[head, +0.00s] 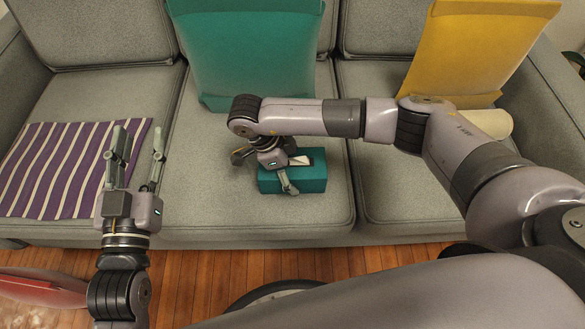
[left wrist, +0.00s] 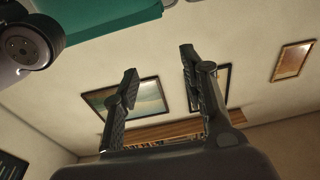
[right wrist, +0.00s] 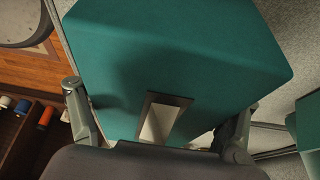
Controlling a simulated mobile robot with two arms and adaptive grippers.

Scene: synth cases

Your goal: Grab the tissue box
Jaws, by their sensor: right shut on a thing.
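The tissue box (head: 312,181) is a teal box with a dark-edged slot and white tissue on top. It rests on the middle seat cushion of the sofa near its front. My right gripper (head: 270,172) is over the left part of the box, with its fingers around it, shut on it. In the right wrist view the box (right wrist: 180,65) fills the middle, and the fingers of the right gripper (right wrist: 160,125) lie along its two sides. My left gripper (head: 139,150) is open and empty, raised in front of the left seat. Its two fingers also stand apart in the left wrist view (left wrist: 160,85).
A grey sofa (head: 180,215) spans the view. A teal cushion (head: 245,50) and a yellow cushion (head: 475,50) lean on its back. A white roll (head: 490,122) lies by the yellow one. A striped purple cloth (head: 60,170) lies on the left seat. Wooden floor (head: 220,275) shows in front.

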